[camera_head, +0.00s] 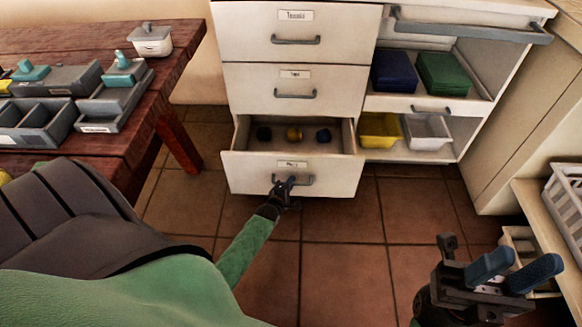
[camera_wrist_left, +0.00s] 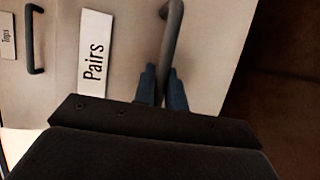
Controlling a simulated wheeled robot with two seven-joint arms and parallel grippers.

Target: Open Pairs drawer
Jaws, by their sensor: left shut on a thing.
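The Pairs drawer (camera_head: 245,175) is the bottom drawer of the white cabinet, and it stands pulled out, with its inside showing. Several small round things, dark blue and yellow, lie in it. Its "Pairs" label (camera_wrist_left: 94,52) reads clearly in the left wrist view. My left gripper (camera_head: 286,184) is at the drawer front, shut on the grey bar handle (camera_wrist_left: 173,35), with its blue fingers on either side of the bar. My right gripper (camera_head: 517,272) is apart from the cabinet at the lower right, its blue fingers spread with nothing seen between them.
Two shut drawers (camera_head: 300,90) sit above. Shelves at the right hold blue (camera_head: 393,72) and green (camera_head: 443,74) boxes and yellow (camera_head: 380,130) and white (camera_head: 427,132) bins. A red wooden table (camera_head: 182,60) with grey trays stands left. Tiled floor in front is clear.

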